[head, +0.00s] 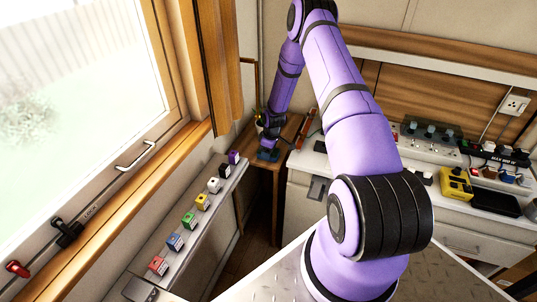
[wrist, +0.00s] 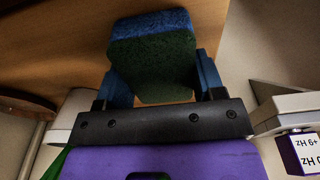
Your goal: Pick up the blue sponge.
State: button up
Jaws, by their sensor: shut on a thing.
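The blue sponge (wrist: 152,24) has a dark green face and fills the space between my fingers in the wrist view. My gripper (wrist: 160,72) is shut on it, with one blue finger against each side. The wooden surface lies behind the sponge; I cannot tell whether the sponge touches it. In the head view my gripper (head: 267,154) is small and far off, over the small wooden table in the corner. The sponge cannot be told apart from the blue fingers there.
The small wooden table (head: 262,172) stands between the window-side ledge (head: 196,228) and the white counter (head: 305,165). Several coloured cubes stand in a row on the ledge, including a purple one (head: 234,157) near the table. The counter holds a yellow device (head: 456,184) and other equipment.

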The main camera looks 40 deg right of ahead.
jog(key=shift+s+d+r, duration=0.1)
jog(key=shift+s+d+r, duration=0.2)
jog(key=shift+s+r, duration=0.05)
jog(key=shift+r, duration=0.3)
notch_tip(320, 180, up, 10)
jog(key=s+d, duration=0.3)
jog(key=s, duration=0.2)
jog(key=s+d, duration=0.3)
jog(key=s, duration=0.3)
jog(key=s+d, duration=0.4)
jog(key=s, duration=0.1)
jog(key=shift+s+r, duration=0.1)
jog(key=shift+s, duration=0.1)
